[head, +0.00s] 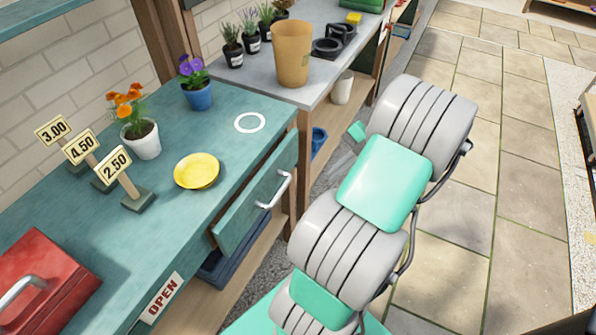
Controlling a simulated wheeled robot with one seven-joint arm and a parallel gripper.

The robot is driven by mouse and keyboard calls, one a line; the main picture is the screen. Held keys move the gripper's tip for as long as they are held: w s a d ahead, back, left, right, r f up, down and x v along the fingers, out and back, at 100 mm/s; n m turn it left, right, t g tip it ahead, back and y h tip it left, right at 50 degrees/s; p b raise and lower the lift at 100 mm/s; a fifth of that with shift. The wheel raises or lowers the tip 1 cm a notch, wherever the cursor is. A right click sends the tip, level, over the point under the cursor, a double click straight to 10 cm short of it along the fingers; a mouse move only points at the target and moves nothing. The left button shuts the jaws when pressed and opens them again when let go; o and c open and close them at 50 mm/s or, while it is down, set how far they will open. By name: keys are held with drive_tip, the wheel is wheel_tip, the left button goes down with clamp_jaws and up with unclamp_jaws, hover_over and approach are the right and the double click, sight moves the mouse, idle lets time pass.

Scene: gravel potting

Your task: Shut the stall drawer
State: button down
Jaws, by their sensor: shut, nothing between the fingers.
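The stall drawer (240,213) is in the front of the teal stall counter (222,130), left of the middle in the head view. Its teal front carries a pale bar handle (274,190).
On the counter are a red toolbox (45,285), price signs (82,147), a yellow saucer (197,171), two potted flowers and a white ring (250,123). A blue crate (225,262) sits below the drawer. A grey table (330,80) adjoins behind.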

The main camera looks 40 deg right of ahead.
drive_tip(key=w+a+f+b, duration=0.1)
drive_tip(key=w+a+f, duration=0.5)
drive_tip(key=w, duration=0.1)
drive_tip(key=shift+a+f, duration=0.35)
drive_tip(key=shift+a, duration=0.05)
drive_tip(key=shift+w, duration=0.1)
